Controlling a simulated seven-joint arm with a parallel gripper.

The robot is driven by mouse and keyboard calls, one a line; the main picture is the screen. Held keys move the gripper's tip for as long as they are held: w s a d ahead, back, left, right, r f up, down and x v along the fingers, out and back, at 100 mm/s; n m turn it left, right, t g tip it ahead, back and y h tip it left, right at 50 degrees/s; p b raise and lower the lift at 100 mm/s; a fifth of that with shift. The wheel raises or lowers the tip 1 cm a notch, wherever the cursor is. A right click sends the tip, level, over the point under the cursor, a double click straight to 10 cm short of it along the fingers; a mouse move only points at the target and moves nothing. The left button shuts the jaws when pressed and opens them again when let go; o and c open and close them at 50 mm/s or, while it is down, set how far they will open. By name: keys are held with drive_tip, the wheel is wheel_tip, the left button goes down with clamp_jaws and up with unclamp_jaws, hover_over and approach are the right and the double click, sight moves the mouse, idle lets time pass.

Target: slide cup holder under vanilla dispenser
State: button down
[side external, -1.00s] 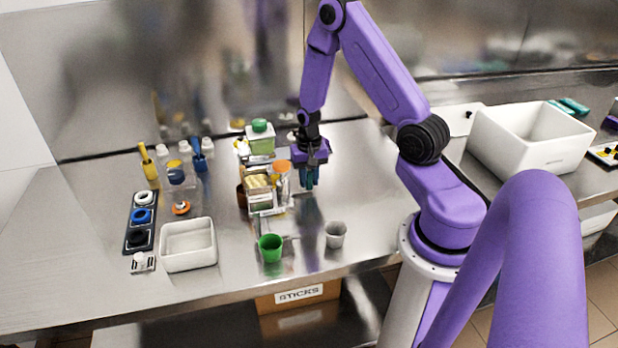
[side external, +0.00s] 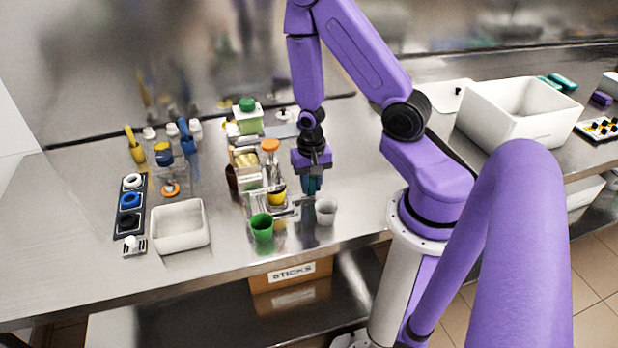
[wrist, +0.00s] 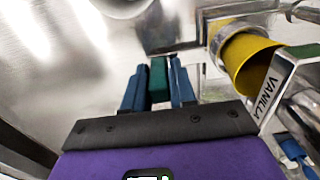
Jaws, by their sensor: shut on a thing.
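My gripper (side external: 312,188) is shut, with its blue fingers (wrist: 158,88) on a dark green handle (wrist: 158,78) of the metal cup holder (wrist: 216,44). The holder's ring is around a yellow cup (wrist: 245,62), which looks tilted in the wrist view. In the side view the yellow cup (side external: 277,198) is left of my fingers, in front of the orange-topped bottle. A metal bracket labelled VANILLA (wrist: 285,80) is beside the cup in the wrist view. Whether the cup is directly under the vanilla outlet cannot be told.
A green cup (side external: 262,229) and a grey cup (side external: 325,212) stand near the front, close to my gripper. A white tray (side external: 180,240) is to the left. A large white bin (side external: 490,125) is at the right.

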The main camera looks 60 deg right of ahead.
drive_tip(key=shift+s+a, duration=0.25)
drive_tip(key=c, duration=1)
unclamp_jaws()
drive_tip(key=shift+w, duration=0.1)
drive_tip(key=shift+d+r, duration=0.1)
drive_tip(key=shift+r, duration=0.45)
wheel_tip(320, 180, up, 16)
drive_tip(key=shift+r, duration=0.2)
drive_tip(key=s+a+r+n, duration=0.4)
drive_tip(key=s+a+n, duration=0.9)
drive_tip(key=n, duration=0.8)
drive_tip(key=shift+s+a+n, duration=0.4)
drive_tip(key=shift+a, duration=0.55)
